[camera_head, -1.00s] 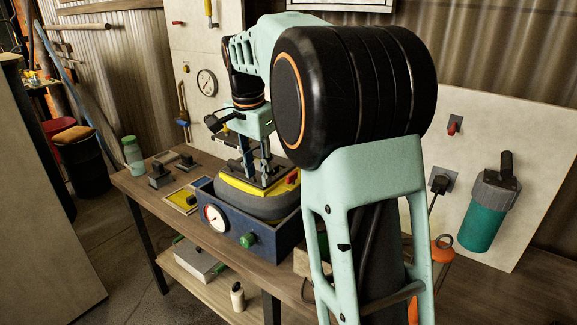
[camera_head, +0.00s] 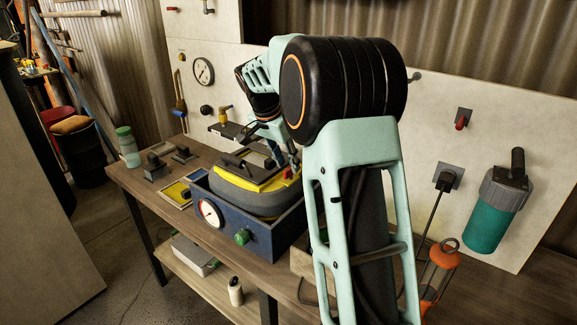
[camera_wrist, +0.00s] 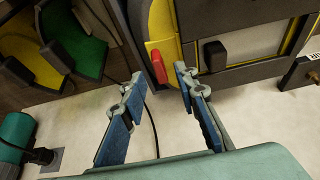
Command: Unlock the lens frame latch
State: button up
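The grey and yellow helmet (camera_head: 228,188) sits in a dark blue box with a gauge (camera_head: 262,236). Its dark lens frame (camera_head: 245,163) faces up. The red latch (camera_head: 291,174) is at the frame's right side in the head view, close to my gripper (camera_head: 283,163), which my arm partly hides there. In the wrist view the red latch (camera_wrist: 159,66) lies just beyond and between my gripper's fingertips (camera_wrist: 160,80), beside the yellow edge of the frame (camera_wrist: 245,66). The blue-padded fingers are spread, with nothing held between them. I cannot tell whether a fingertip touches the latch.
The box stands on a wooden workbench (camera_head: 135,182). A green knob (camera_head: 242,237) is on its front. A teal canister (camera_head: 491,210) and plug (camera_head: 446,181) are on the wall panel right.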

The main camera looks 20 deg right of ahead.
jog(key=shift+x, duration=1.15)
grip_shut()
